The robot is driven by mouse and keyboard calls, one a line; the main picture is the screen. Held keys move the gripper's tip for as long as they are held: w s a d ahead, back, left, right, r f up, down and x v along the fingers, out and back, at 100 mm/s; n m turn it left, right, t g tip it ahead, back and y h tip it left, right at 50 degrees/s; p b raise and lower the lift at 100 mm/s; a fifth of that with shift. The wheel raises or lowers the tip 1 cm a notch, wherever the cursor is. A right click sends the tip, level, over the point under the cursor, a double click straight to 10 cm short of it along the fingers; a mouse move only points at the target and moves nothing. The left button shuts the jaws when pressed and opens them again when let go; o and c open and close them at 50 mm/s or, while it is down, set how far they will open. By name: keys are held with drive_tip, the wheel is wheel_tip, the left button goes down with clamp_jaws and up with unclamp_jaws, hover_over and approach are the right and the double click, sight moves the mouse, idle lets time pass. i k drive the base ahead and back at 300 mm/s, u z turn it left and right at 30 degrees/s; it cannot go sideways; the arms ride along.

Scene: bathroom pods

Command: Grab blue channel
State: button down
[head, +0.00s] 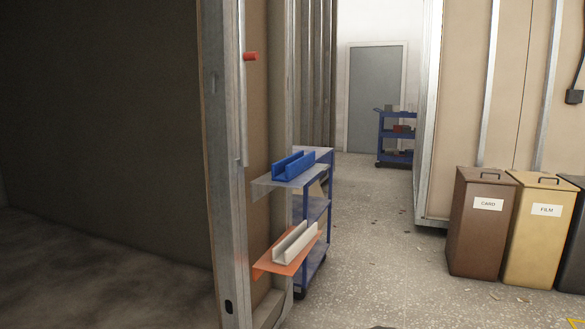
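The blue channel (293,165) is a short U-shaped piece, open side up. It rests on a thin grey plate (290,181) that sticks out at the side of the wall post, in the middle of the head view. A similar white channel (296,242) lies lower down on an orange plate (287,258). My gripper is not in view, so its place relative to the blue channel does not show.
A metal-edged wall post (222,160) stands just left of the plates. A blue cart (318,210) stands close behind them. Brown (481,235) and yellow (537,245) bins stand at right. The speckled floor (380,230) between is mostly clear, with small scraps.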

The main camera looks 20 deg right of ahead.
sight(286, 169)
drive_tip(key=u, duration=0.35)
drive_tip(key=k, duration=0.35)
drive_tip(key=z, duration=1.8)
drive_tip(key=i, duration=1.3)
drive_tip(key=u, duration=1.15)
drive_tip(key=i, duration=0.85)
drive_tip(key=u, duration=0.85)
